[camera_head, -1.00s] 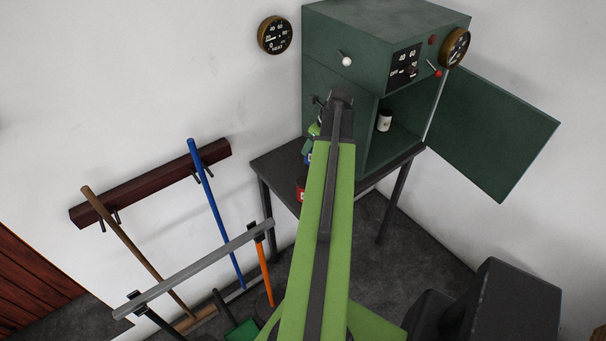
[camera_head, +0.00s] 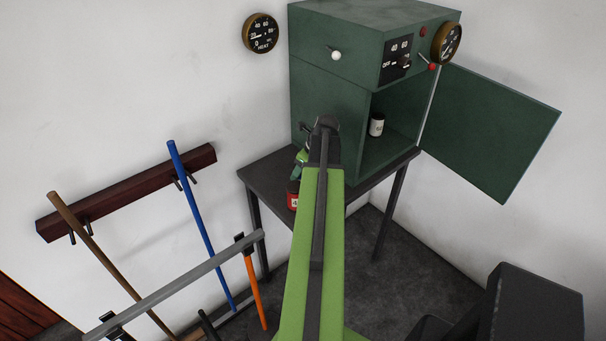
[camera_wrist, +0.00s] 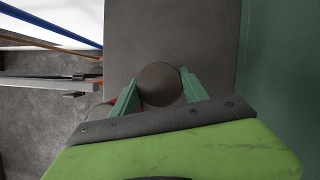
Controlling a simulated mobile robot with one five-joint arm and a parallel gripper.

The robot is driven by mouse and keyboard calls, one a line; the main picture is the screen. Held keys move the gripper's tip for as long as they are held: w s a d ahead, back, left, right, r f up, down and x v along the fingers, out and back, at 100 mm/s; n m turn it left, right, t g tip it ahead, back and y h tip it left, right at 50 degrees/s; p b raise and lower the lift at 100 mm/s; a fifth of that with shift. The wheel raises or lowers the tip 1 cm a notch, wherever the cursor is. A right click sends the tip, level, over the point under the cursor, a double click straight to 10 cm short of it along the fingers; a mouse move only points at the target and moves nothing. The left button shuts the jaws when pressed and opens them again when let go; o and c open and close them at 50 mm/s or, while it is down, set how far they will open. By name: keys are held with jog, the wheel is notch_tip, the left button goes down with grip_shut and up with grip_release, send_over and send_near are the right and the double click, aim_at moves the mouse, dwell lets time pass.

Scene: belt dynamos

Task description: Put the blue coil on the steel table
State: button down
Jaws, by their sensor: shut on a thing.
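My gripper (camera_wrist: 160,88) shows in the wrist view with its two green fingers closed on either side of a round, dark-topped thing, the blue coil (camera_wrist: 159,84). Only its dark top shows now; its blue side is hidden. The dark grey steel table (camera_head: 262,178) stands against the wall in the head view, and its top (camera_wrist: 165,35) lies below the gripper in the wrist view. I cannot tell whether the coil touches it. In the head view my arm hides most of the gripper (camera_head: 299,163).
A red coil with a white label (camera_head: 292,201) is beside my gripper, at the table's front. A green cabinet (camera_head: 335,85) stands on the table, its door (camera_head: 490,130) open to the right. A white-and-black coil (camera_head: 377,125) is inside. A grey rail (camera_head: 185,282) crosses at lower left.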

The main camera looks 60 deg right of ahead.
jog(key=c, duration=0.6)
grip_release()
jog(key=shift+s+r+p, duration=0.15)
jog(key=shift+r+p, duration=0.35)
jog(key=shift+r, duration=0.1)
jog(key=p+v, duration=1)
jog(key=v, duration=0.1)
jog(key=shift+r, duration=0.1)
